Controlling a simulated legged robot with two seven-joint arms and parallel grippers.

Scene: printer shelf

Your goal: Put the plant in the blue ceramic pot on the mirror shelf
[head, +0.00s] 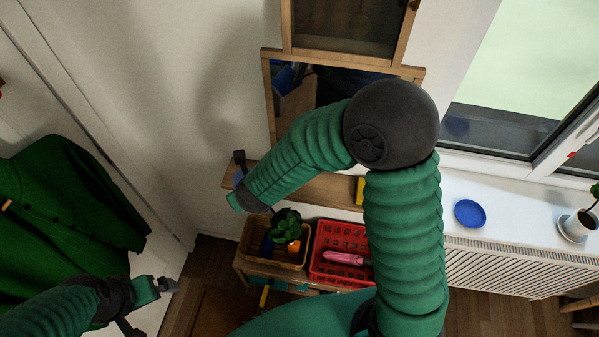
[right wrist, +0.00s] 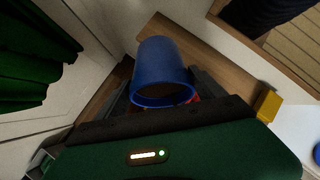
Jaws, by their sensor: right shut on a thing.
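The gripper is at the left end of the wooden mirror shelf (head: 322,188), which also shows in the wrist view (right wrist: 205,62). A leafy green plant (head: 286,225) appears just below my right gripper, over a basket; I cannot tell whether it grows from the blue pot. My left gripper (head: 160,287) is low at the left, its jaws unclear.
A yellow object (head: 360,190) stands on the shelf, partly hidden by my arm. Below are a wicker basket (head: 255,255) and a red basket (head: 325,240) holding a pink item. A blue plate (head: 470,213) lies on the white sill. A green coat (head: 65,215) hangs at left.

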